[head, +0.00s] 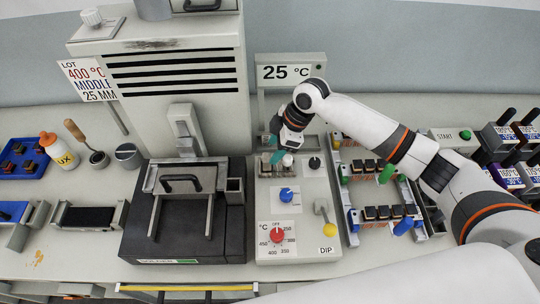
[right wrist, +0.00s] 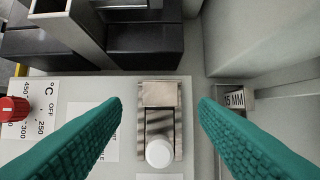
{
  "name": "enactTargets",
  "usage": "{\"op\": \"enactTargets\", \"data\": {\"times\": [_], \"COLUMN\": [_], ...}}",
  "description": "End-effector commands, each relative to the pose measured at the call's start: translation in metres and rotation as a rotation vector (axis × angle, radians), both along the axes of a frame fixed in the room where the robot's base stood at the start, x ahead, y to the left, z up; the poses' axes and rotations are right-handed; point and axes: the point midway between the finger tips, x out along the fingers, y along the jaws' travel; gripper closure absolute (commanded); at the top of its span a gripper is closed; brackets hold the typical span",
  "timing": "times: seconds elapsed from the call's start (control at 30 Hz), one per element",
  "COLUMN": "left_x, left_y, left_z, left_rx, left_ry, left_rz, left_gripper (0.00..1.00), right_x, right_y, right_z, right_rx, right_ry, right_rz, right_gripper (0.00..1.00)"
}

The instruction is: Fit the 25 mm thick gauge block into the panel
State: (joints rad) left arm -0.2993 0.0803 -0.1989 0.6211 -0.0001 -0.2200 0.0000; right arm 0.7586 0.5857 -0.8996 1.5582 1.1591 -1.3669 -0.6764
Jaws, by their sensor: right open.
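My right gripper (head: 274,148) is over the upper left of the grey control panel (head: 262,225), pointing down. In the right wrist view, its teal fingers (right wrist: 160,101) are spread wide with nothing between the tips. Below and between them is a metal slot piece (right wrist: 158,94) with a white round knob (right wrist: 159,153). My left gripper is not in view.
A dark press bed (head: 135,235) stands left, and racks of dark blocks (head: 383,212) stand right. A sign (head: 90,80) reads "400 °C MIDDLE 25 MM".

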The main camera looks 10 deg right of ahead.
Motion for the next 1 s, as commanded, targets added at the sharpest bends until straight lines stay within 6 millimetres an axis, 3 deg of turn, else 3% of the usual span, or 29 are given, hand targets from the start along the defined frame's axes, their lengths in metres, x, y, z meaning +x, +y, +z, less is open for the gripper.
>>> {"op": "enactTargets", "data": {"times": [0.2,0.4,1.0], "left_x": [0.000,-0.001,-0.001], "left_y": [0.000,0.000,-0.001], "left_z": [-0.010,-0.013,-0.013], "left_rx": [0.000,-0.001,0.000], "left_ry": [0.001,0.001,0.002], "left_rz": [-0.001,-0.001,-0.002], "left_gripper": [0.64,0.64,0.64], "right_x": [-0.003,-0.005,-0.006], "right_y": [-0.018,-0.026,-0.027], "right_z": [0.041,0.062,0.066], "right_rx": [-0.001,0.000,0.000], "right_ry": [-0.004,-0.002,0.000], "right_rz": [0.000,0.000,0.000], "right_gripper": [0.46,0.46,0.46]}}
